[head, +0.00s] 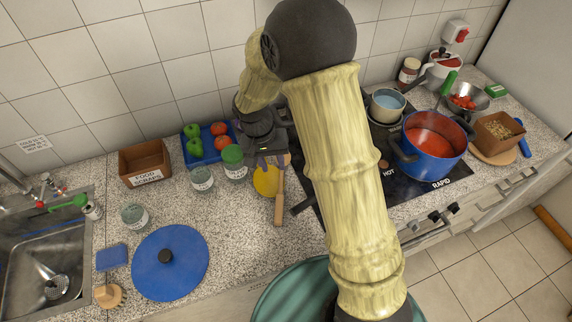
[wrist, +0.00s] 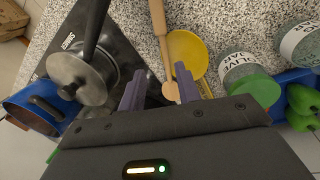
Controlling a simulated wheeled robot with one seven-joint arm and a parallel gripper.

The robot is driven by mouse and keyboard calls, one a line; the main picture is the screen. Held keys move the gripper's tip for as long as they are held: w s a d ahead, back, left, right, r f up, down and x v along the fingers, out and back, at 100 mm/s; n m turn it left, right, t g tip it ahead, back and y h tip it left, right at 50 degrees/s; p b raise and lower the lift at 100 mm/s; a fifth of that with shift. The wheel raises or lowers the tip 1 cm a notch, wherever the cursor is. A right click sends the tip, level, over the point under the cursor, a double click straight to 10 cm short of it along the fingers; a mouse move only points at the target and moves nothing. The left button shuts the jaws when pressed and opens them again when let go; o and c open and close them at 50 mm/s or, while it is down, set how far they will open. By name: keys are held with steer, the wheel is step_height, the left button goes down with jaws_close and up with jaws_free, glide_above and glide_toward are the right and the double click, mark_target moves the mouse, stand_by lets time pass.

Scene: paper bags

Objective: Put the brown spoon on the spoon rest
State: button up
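The brown spoon (head: 279,207) is light wood and lies along the right side of the round yellow spoon rest (head: 263,181) in the head view. In the wrist view the spoon (wrist: 158,22) runs down the left edge of the rest (wrist: 187,50), its bowl end toward my gripper. Whether it touches the rest's rim I cannot tell. My gripper (head: 272,161) is above the far end of the rest. In the wrist view my gripper (wrist: 159,86) is open, its fingers apart with the spoon's bowl end showing between them. No grasp is visible.
Glass jars (head: 202,180) and a blue tray (head: 211,155) with green and red items stand left of the gripper. The black hob (head: 395,180) with a blue pot (head: 432,155) is right. A silver pot (wrist: 80,75) stands near the gripper.

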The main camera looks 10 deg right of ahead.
steer(key=s+d+r+n+t+y, duration=0.1)
steer(key=s+d+r, duration=0.3)
steer(key=s+d, duration=0.1)
steer(key=s+d+r+t+y, duration=0.1)
steer(key=s+d+r+t, duration=0.1)
steer(key=s+d+r, duration=0.2)
steer(key=s+d, duration=0.1)
steer(key=s, duration=0.2)
steer(key=shift+s+d+n, duration=0.15)
steer(key=shift+d+n, duration=0.1)
steer(key=shift+n, duration=0.15)
stand_by(0.4)
